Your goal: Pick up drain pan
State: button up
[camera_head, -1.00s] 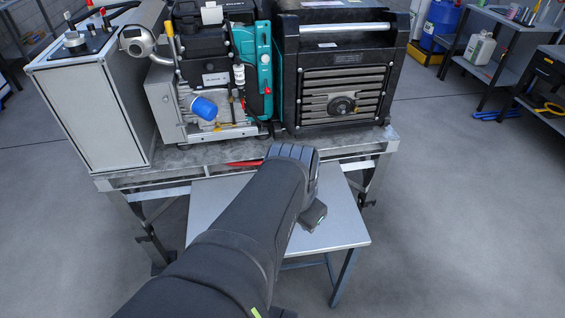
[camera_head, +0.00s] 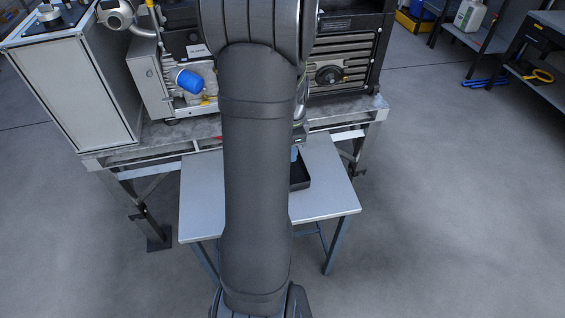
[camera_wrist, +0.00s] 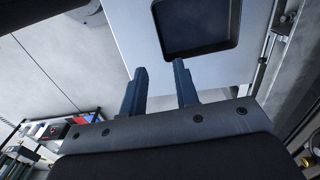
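The drain pan is a shallow black rectangular tray (camera_head: 300,174) on the light grey top of a small table (camera_head: 325,190). My arm hides its left part in the head view. In the wrist view the pan (camera_wrist: 197,28) is at the top, cut off by the frame edge. My gripper (camera_wrist: 159,67) is open, with its two dark blue fingers apart and nothing between them. The fingertips point toward the pan's near edge and appear short of it. In the head view my arm hides most of the gripper.
A metal workbench (camera_head: 165,137) with pump machinery and a black ribbed unit (camera_head: 345,60) stands directly behind the small table. A white cabinet (camera_head: 75,95) is at the left. Shelving (camera_head: 530,55) stands at the back right. Floor beside the table is clear.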

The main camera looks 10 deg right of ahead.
notch_tip(320, 180, down, 12)
jog(key=shift+w+f, duration=0.1)
jog(key=shift+f, duration=0.15)
jog(key=f, duration=0.4)
jog(key=shift+s+d, duration=0.35)
jog(key=shift+s, duration=0.05)
jog(key=shift+f, duration=0.65)
grip_shut()
